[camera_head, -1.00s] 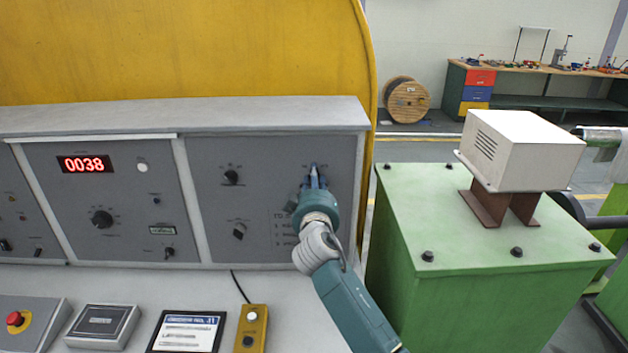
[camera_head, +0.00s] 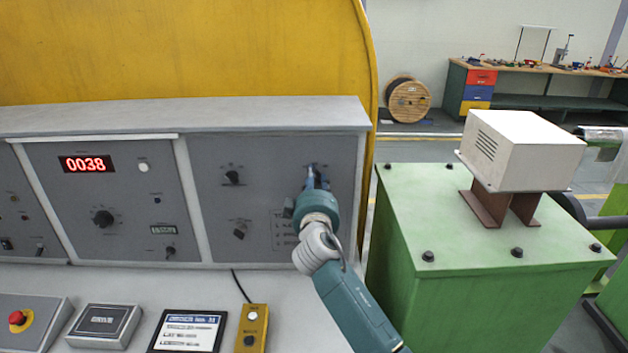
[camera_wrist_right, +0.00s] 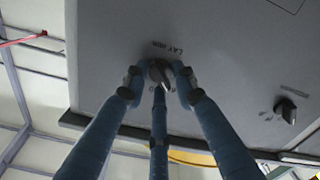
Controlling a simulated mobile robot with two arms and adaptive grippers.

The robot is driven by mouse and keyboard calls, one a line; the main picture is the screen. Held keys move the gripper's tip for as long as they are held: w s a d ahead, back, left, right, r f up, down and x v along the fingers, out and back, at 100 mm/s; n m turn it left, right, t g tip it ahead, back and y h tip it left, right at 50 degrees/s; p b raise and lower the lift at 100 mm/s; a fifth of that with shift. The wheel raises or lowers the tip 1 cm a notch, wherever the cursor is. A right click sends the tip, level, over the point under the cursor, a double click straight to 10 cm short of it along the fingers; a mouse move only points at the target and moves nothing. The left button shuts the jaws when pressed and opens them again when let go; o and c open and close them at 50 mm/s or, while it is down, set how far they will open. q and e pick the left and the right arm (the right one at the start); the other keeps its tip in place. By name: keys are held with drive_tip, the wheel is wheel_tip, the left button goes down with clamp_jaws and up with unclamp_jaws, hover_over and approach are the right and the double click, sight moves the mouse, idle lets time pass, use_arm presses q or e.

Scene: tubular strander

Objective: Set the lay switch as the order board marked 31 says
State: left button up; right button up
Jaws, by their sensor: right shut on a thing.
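My right gripper (camera_head: 314,184) is at the upper right of the right-hand grey panel (camera_head: 210,205). In the right wrist view its fingers (camera_wrist_right: 160,82) are shut around a small dark knob, the lay switch (camera_wrist_right: 161,72), under lettering that reads "LAY" and more. The fingers hide most of the knob, so its setting cannot be read. The order board marked 31 (camera_head: 188,331) stands on the desk at the bottom, with several lines too small to read. My left gripper is not in view.
Other knobs sit on the panel, at upper left (camera_head: 232,177) and lower left (camera_head: 239,231). A red display (camera_head: 86,164) reads 0038. A yellow push-button box (camera_head: 252,328) and a red stop button (camera_head: 17,318) are on the desk. A green cabinet (camera_head: 420,260) stands right of my arm.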

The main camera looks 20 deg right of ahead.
drive_tip(key=o, duration=0.9)
drive_tip(key=shift+d+r, duration=0.15)
drive_tip(key=shift+r, duration=0.05)
drive_tip(key=shift+c, duration=0.2)
drive_tip(key=v, duration=1.2)
drive_tip(key=shift+s+f, duration=0.1)
